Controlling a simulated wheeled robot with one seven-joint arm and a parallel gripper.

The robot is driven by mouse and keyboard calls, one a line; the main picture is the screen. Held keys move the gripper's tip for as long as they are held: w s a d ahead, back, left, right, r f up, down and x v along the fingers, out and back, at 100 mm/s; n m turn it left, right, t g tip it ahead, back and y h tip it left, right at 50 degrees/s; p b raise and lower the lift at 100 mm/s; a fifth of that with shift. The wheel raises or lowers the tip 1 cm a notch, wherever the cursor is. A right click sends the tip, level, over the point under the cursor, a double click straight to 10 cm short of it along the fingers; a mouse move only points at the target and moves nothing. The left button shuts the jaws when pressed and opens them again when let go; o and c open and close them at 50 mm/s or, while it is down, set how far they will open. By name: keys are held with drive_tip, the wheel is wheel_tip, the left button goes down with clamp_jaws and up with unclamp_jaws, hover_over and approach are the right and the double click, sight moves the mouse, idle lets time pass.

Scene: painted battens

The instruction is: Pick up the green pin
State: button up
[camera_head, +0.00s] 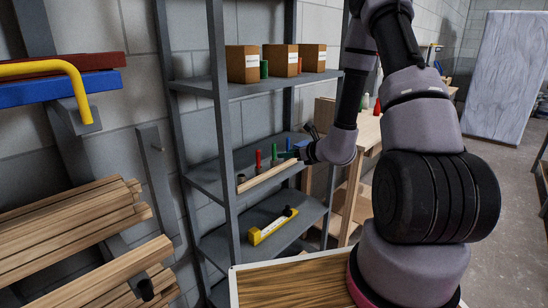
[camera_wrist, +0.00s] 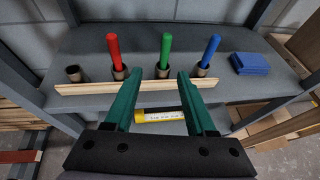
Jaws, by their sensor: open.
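The green pin (camera_wrist: 165,50) stands upright in a small dark holder (camera_wrist: 163,71) on the middle shelf, between a red pin (camera_wrist: 114,49) and a blue pin (camera_wrist: 210,48). In the head view the green pin (camera_head: 274,153) shows to the right of the red pin (camera_head: 258,159). My gripper (camera_wrist: 152,76) is open and empty, with its two green fingers pointing toward the shelf. The green pin appears between and beyond the fingertips, apart from both. In the head view my gripper (camera_head: 290,153) is at the shelf's right part.
A pale wooden batten (camera_wrist: 95,88) lies along the shelf's front edge, before the holders. An empty holder (camera_wrist: 75,74) stands at left, and blue blocks (camera_wrist: 252,62) lie at right. A yellow level (camera_head: 271,226) lies on the shelf below. Grey posts (camera_head: 222,120) frame the rack.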

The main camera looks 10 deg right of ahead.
sight(275, 153)
drive_tip(key=x, duration=0.4)
drive_tip(key=shift+w, duration=0.1)
drive_tip(key=shift+w+d+x, duration=0.1)
drive_tip(key=shift+d+x, duration=0.05)
drive_tip(key=shift+x, duration=1.4)
drive_tip(key=shift+w+d+x, duration=0.15)
drive_tip(key=shift+x, duration=1.45)
drive_tip(key=shift+r, duration=0.15)
drive_tip(key=shift+c, duration=0.3)
clamp_jaws()
